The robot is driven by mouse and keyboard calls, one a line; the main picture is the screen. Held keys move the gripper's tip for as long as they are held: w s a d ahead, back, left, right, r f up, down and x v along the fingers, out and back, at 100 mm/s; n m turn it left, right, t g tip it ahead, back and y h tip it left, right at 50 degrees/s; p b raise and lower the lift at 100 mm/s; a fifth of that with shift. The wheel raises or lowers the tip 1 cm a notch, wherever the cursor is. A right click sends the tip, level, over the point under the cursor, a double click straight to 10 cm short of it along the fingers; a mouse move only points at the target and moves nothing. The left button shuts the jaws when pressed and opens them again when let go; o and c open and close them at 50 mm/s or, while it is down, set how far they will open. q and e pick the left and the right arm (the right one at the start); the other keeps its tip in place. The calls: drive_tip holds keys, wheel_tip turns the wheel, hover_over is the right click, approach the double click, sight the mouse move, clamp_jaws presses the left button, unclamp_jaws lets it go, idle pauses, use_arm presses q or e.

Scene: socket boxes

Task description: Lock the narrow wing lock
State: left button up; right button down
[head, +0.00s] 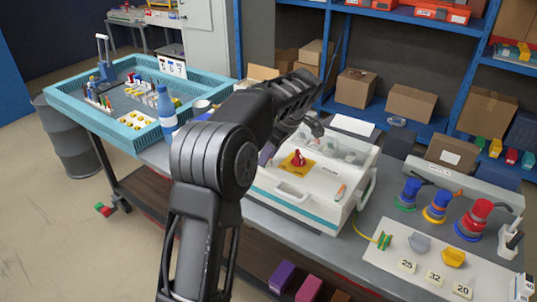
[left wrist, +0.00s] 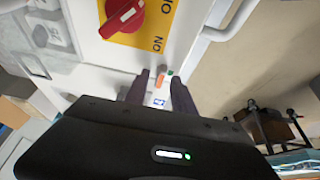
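A white box stands on the table (head: 330,232), with a yellow plate (head: 287,168) and a red wing-shaped knob (head: 298,159) on top. The knob (left wrist: 122,14) and plate also show at the top of the left wrist view, with the "ON" mark near the knob. A small orange piece (head: 341,190) is on the box right of the plate. My left gripper (left wrist: 160,88) is open, its two dark fingers apart and seen over the box with a small orange piece (left wrist: 161,80) between their tips. Contact cannot be told. My left arm hides part of the box. My right gripper is not in view.
A blue tray (head: 78,117) with small parts and a blue bottle (head: 165,105) stand left. Blue shelves with cartons (head: 410,103) are behind. A handle sticks out of the box's front.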

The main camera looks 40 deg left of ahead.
sight(276, 168)
use_arm(q)
drive_tip(key=shift+r, duration=0.1)
drive_tip(key=shift+d+r, duration=0.15)
drive_tip(key=shift+r, duration=0.15)
drive_tip(key=p+v, duration=0.3)
drive_tip(key=v, duration=0.4)
drive_tip(key=shift+f, duration=0.1)
idle(0.4)
